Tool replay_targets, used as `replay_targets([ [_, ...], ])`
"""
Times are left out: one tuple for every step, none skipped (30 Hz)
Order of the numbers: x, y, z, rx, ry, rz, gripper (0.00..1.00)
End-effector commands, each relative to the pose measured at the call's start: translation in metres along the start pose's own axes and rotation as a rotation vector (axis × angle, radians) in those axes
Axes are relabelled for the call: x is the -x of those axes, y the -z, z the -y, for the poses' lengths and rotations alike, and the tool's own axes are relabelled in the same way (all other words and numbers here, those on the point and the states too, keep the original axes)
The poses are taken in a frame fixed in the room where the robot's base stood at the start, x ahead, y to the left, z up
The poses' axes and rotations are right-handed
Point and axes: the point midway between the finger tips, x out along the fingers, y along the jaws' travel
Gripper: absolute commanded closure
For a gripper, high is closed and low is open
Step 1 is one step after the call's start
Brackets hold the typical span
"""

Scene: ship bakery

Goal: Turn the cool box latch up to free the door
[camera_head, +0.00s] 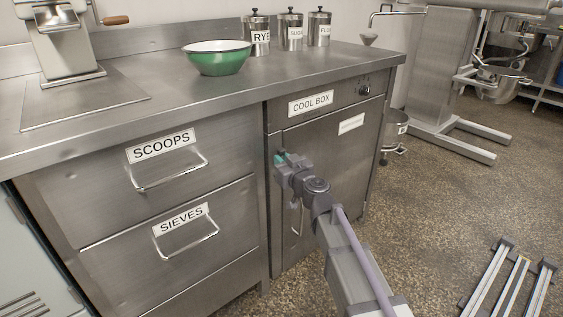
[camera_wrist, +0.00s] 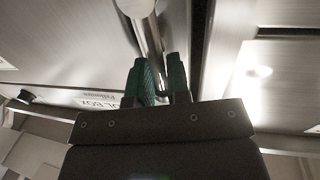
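The cool box door (camera_head: 335,150) is a steel panel under the counter, closed flush with the cabinet front. My gripper (camera_head: 281,158) is at the door's upper left edge, where it hides most of the latch in the head view. In the wrist view, the latch (camera_wrist: 148,32) is a shiny round metal bar. It runs from the top of the picture down between the green fingertips of my gripper (camera_wrist: 160,78). The fingers are close together, with the bar filling the gap. The latch's exact angle is hard to tell.
A door handle (camera_head: 297,218) is below my gripper. Drawers marked SCOOPS (camera_head: 165,160) and SIEVES (camera_head: 185,222) are to the left. A green bowl (camera_head: 218,62) and several canisters (camera_head: 291,32) stand on the counter. A rack (camera_head: 512,280) lies on the floor at right.

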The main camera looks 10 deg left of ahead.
Motion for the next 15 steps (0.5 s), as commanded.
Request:
replay_targets([
  [0.0003, -0.0001, 0.0005, 0.000, 0.001, 0.000, 0.79],
  [0.0003, -0.0001, 0.0005, -0.001, 0.001, 0.000, 0.76],
  [0.0002, -0.0001, 0.0005, -0.001, 0.001, 0.000, 0.72],
  [0.0002, 0.0000, 0.0004, -0.001, 0.000, 0.000, 0.69],
  [0.0001, 0.0000, 0.0003, -0.002, 0.000, 0.000, 0.66],
  [0.0000, 0.0000, 0.0003, -0.002, 0.000, 0.000, 0.63],
  [0.0000, 0.0000, 0.0003, -0.002, 0.000, 0.000, 0.61],
  [-0.0001, 0.0001, 0.0002, -0.002, 0.000, 0.000, 0.61],
  [-0.0001, 0.0001, 0.0002, -0.002, 0.000, 0.000, 0.61],
  [-0.0002, 0.0001, 0.0001, -0.003, 0.000, 0.000, 0.61],
  [-0.0002, 0.0001, 0.0001, -0.003, 0.000, 0.000, 0.61],
  [-0.0002, 0.0001, 0.0001, -0.003, 0.000, 0.000, 0.61],
  [0.0002, 0.0001, 0.0001, -0.003, 0.000, 0.000, 0.61],
  [0.0011, 0.0001, 0.0001, -0.003, 0.000, 0.000, 0.61],
  [0.0033, 0.0001, 0.0001, -0.003, -0.001, 0.000, 0.61],
])
